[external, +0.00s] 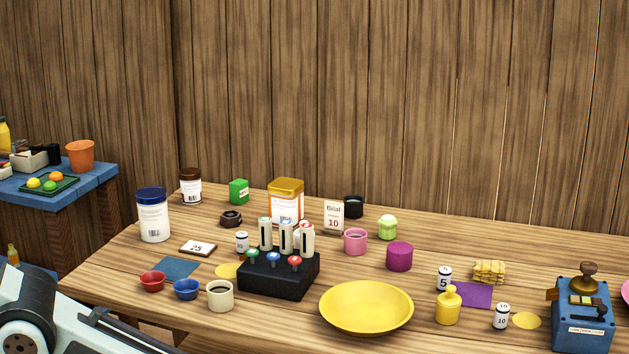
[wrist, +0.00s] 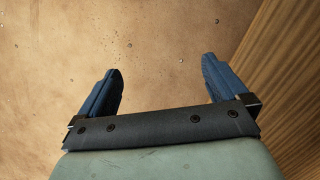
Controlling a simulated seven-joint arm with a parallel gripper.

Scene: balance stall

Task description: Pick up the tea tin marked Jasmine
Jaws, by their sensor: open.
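No label reading Jasmine can be made out in either view. A small green tin or box (external: 238,191) with a small label stands at the back left of the table. A larger container with a gold lid and a white label (external: 286,203) stands to its right. I cannot tell whether either is the tea tin. My gripper (wrist: 162,76) is open and empty in the wrist view, over a bare brown surface, with none of the table's items near it. It is outside the external view, where only part of my arm shows at bottom left.
A black block with levers (external: 278,276) stands mid-table, in front of the gold-lidded container. A blue-lidded jar (external: 153,215) and brown-lidded jar (external: 191,187) stand at left. A yellow plate (external: 366,308) lies in front. A wooden surface (wrist: 290,75) borders the wrist view's right.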

